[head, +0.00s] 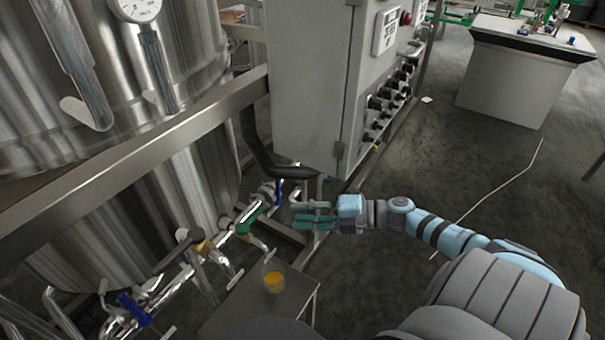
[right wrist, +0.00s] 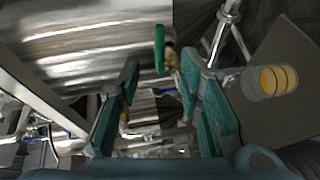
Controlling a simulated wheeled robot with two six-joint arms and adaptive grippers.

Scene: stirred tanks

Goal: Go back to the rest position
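My right gripper (head: 312,216) reaches in from the right in the head view, in front of the pipes below the steel tanks. Its teal fingers are apart with nothing between them, and the right wrist view (right wrist: 162,115) shows the same. A green valve handle (right wrist: 160,50) stands beyond the fingertips in the right wrist view. The green valve (head: 247,218) is left of the gripper in the head view, apart from it. My left gripper is not in view.
A glass with orange liquid (head: 273,281) stands on a small grey table (head: 240,308). A grey control cabinet (head: 315,90) stands behind the gripper. Steel tanks (head: 130,200) and pipes fill the left. Open floor (head: 490,190) lies at the right, before a white bench (head: 515,85).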

